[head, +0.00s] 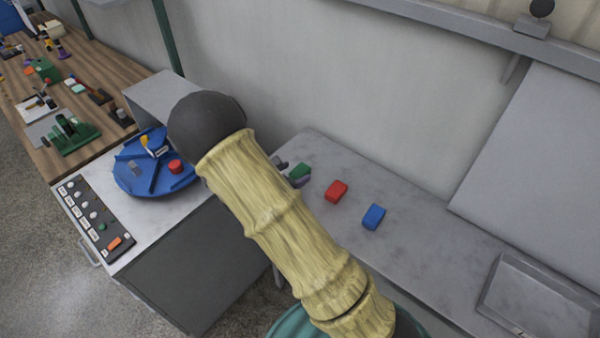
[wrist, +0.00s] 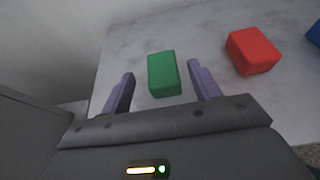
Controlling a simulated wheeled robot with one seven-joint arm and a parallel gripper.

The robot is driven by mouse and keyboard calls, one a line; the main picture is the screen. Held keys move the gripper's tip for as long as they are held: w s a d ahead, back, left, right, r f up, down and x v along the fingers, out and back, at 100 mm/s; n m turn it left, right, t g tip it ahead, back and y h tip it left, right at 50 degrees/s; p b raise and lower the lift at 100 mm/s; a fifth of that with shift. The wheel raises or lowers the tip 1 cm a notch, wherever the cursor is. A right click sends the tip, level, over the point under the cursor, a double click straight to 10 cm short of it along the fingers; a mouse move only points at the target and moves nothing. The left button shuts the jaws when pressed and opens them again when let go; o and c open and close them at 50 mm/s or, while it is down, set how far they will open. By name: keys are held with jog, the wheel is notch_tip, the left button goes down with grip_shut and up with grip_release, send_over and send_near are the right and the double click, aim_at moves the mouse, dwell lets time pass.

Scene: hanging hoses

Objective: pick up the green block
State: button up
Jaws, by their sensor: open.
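The green block (head: 299,171) lies on the grey bench, left of the red block, partly covered by my gripper in the head view. In the wrist view the green block (wrist: 163,74) shows whole, between and just beyond the fingertips of my open gripper (wrist: 160,84). A finger stands on each side of it with a gap, and nothing is held. In the head view my arm hides most of the gripper; only a little of it (head: 287,167) shows next to the green block.
A red block (head: 336,191) and a blue block (head: 373,216) lie to the right on the grey bench (head: 430,240). A grey tray (head: 490,290) is at the bench's right end. A blue round turntable (head: 128,180) stands at left by a button panel (head: 92,218). A wall rises behind.

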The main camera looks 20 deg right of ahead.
aim_at(301, 168)
jog(key=p+x, duration=0.1)
jog(key=x, duration=0.3)
jog(key=shift+d+f, duration=0.1)
jog(key=shift+d, duration=0.15)
jog(key=c, duration=1.1)
jog(key=shift+a, duration=0.1)
jog(key=shift+s+a+r+b, duration=0.1)
jog(key=shift+a+r+b, duration=0.05)
jog(key=shift+r+b, duration=0.3)
notch_tip(301, 168, up, 6)
jog(key=shift+r+b, duration=0.25)
jog(key=shift+b, duration=0.1)
jog(key=s+a+b, duration=0.2)
jog(key=s+a, duration=0.9)
jog(key=a, duration=0.4)
jog(key=shift+s+a+f, duration=0.15)
jog(key=shift+s+a, duration=0.2)
jog(key=shift+a, duration=0.05)
